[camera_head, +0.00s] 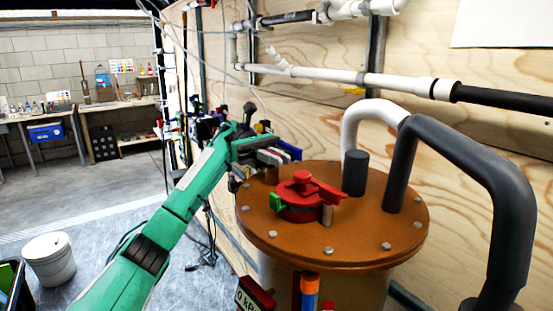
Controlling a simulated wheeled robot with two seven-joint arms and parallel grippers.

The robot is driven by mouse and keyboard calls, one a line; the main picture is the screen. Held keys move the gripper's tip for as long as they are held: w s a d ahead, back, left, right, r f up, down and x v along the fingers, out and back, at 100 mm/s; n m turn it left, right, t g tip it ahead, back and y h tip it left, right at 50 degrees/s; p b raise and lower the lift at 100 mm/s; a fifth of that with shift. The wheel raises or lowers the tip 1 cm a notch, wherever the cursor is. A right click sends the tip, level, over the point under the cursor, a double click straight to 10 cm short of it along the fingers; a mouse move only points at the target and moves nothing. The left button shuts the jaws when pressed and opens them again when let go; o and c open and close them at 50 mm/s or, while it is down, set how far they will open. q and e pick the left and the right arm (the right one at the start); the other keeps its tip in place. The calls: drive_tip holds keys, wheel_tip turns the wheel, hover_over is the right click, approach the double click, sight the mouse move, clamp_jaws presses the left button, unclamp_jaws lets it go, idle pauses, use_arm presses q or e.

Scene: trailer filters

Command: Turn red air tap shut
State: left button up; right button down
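A red tap-like fitting (300,192) with a lever pointing right sits on top of the brown round lid (350,241) of a tank. A small green part (277,202) shows at its left side. My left gripper (280,154) is at the far left edge of the lid, behind and left of the red fitting and apart from it in the picture. Its grey fingers are small and seen from the side, so I cannot tell whether they are open or shut. My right gripper is out of view.
A dark grey bent pipe (480,160) and a short grey stub (355,172) rise from the lid's back right. A plywood wall with a white pipe (345,75) stands behind. A white bucket (49,259) is on the floor at left. A gauge box (254,297) is below the lid.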

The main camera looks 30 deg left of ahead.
use_arm(q)
drive_tip(key=o, duration=0.4)
drive_tip(key=shift+o, duration=0.2)
drive_tip(key=shift+w+a, duration=0.1)
drive_tip(key=shift+a, duration=0.15)
drive_tip(key=b+v, duration=0.1)
drive_tip(key=v, duration=0.3)
drive_tip(key=shift+w+a, duration=0.15)
drive_tip(key=shift+a, duration=0.15)
drive_tip(key=shift+b+v, duration=0.35)
drive_tip(key=shift+v, duration=0.7)
drive_tip(key=shift+a, duration=0.15)
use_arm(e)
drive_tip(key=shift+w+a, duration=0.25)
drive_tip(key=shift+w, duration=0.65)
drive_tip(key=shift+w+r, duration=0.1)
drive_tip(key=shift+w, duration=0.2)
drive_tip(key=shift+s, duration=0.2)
